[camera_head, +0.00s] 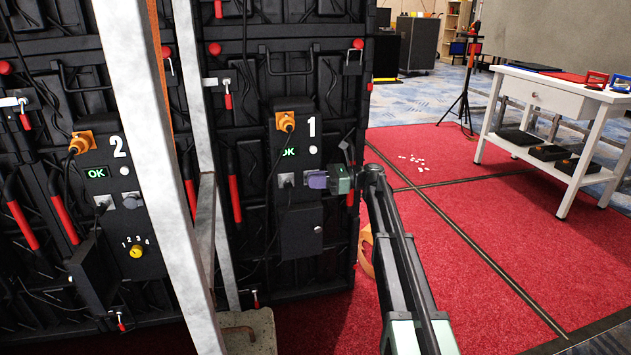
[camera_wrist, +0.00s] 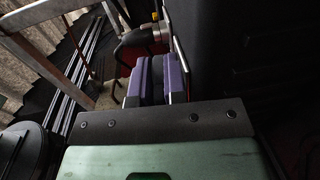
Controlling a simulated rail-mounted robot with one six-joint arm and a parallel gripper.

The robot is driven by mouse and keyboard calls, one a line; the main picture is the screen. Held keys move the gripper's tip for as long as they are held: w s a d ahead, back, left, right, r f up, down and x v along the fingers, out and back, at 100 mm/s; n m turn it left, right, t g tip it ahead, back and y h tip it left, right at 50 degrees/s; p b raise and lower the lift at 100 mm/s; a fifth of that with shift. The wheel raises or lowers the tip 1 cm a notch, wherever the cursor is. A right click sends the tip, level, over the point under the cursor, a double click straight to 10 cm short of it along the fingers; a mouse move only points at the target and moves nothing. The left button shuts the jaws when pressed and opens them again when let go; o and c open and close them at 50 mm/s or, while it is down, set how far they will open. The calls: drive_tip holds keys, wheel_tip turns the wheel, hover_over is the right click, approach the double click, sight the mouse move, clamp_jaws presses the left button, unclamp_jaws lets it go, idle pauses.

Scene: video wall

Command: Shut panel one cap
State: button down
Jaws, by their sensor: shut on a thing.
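Panel one (camera_head: 298,165) is a black control box marked with a white 1 and a green OK screen. My gripper (camera_head: 317,180) reaches in from the right, with its purple fingers at the right-hand socket on the box's face. In the wrist view, the fingers (camera_wrist: 157,80) lie close together against the dark panel. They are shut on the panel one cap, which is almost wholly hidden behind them. I cannot tell from these frames how far the cap is turned or seated.
An orange plug (camera_head: 285,121) with a black cable sits above the screen. A grey plug (camera_head: 286,180) is just left of my fingers. A metal post (camera_head: 150,130) stands between panel one and panel two (camera_head: 112,190). Red carpet and a white table (camera_head: 555,98) lie right.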

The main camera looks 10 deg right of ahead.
drive_tip(key=c, duration=1.2)
unclamp_jaws()
